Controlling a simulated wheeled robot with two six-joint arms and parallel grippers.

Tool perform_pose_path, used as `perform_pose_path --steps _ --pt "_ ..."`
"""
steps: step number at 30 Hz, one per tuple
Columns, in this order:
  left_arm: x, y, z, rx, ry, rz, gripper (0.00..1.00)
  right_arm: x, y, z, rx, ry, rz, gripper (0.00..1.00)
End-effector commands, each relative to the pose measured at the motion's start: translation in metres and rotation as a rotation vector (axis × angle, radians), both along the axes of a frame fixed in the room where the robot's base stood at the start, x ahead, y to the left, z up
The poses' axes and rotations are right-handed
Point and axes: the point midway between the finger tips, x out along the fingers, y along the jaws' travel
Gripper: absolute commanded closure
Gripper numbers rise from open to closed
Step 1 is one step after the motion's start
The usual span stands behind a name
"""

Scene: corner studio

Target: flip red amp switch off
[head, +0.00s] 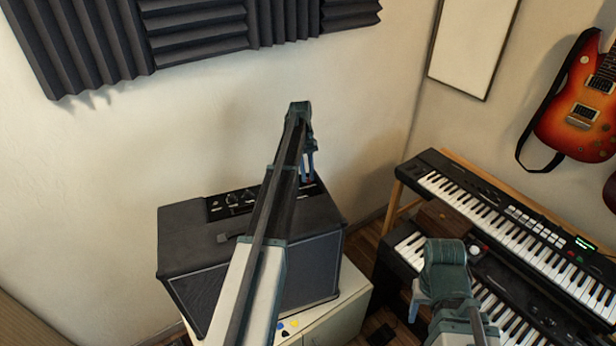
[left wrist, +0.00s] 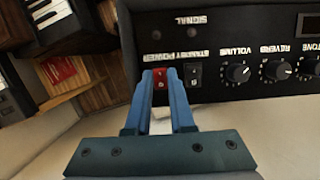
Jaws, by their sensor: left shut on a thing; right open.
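The red amp switch (left wrist: 162,78) is on the black control panel of the amp in the left wrist view, which shows the panel upside down. My left gripper (left wrist: 161,84) has its two blue fingers either side of it, tips at the panel, shut on it. Which way the switch is tilted is too small to tell. In the head view the amp (head: 190,240) stands against the wall, and my left gripper (head: 307,170) reaches down at its panel's right end; the switch is hidden there. My right gripper (head: 418,303) is open and empty, in front of the keyboards.
A black switch (left wrist: 196,74) sits beside the red one, then the volume knob (left wrist: 237,72) and reverb knob (left wrist: 275,67). A white cabinet (head: 345,304) carries the amp, with small coloured picks (head: 290,325) on it. Keyboards (head: 500,215) stand at the right.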

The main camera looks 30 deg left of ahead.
Motion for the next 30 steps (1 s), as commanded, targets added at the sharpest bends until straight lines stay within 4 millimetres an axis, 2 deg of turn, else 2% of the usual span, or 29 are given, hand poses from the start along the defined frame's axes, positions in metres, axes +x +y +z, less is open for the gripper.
perform_pose_path --steps 9,10,12,23,30 --pt "0.0 0.0 0.0 -0.01 0.009 0.0 1.0 0.0 0.0 -0.001 0.0 0.0 0.0 0.46" --pt "0.0 0.0 0.0 -0.01 0.009 0.0 0.75 0.0 0.0 -0.001 0.0 0.0 0.0 0.46" --pt "0.0 0.0 0.0 -0.01 0.009 0.0 0.66 0.0 0.0 -0.001 0.0 0.0 0.0 0.46" --pt "0.0 0.0 0.002 -0.009 0.008 0.0 0.66 0.0 0.0 0.001 0.0 0.0 0.0 0.46" --pt "0.003 0.004 0.018 -0.009 0.008 0.0 0.66 0.0 0.0 0.017 0.001 0.0 -0.003 0.46"
